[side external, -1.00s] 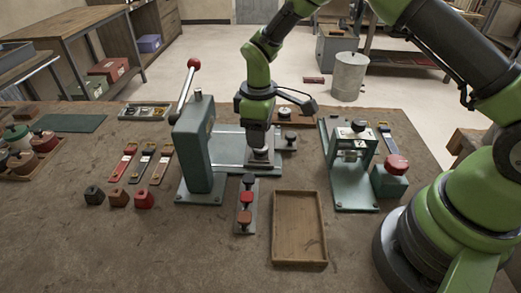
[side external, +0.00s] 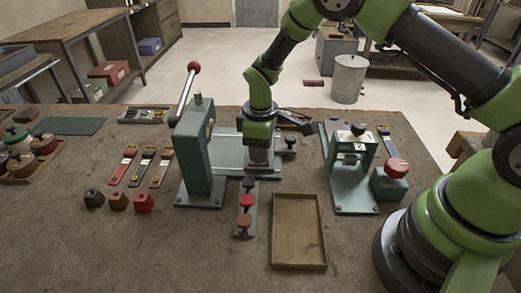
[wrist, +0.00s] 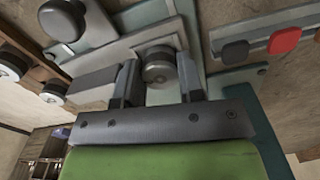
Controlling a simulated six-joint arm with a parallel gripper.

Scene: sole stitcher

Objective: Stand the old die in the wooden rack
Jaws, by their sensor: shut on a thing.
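My gripper (wrist: 160,85) is shut on the old die (wrist: 159,66), a round grey metal piece with a dark top, seen between the two fingers in the wrist view. In the side view my gripper (side external: 259,172) is low over the plate of the green press (side external: 197,150) and hides the die. A wooden rack (wrist: 28,52) with pale round pieces shows at the left of the wrist view. In the side view the rack is mostly hidden behind my gripper. I cannot tell whether the die is clear of the plate.
A dark knob on a grey base (side external: 291,143) stands right of my gripper. A strip with red and dark knobs (side external: 244,228) and an empty wooden tray (side external: 299,262) lie in front. A second green machine (side external: 353,180) stands to the right.

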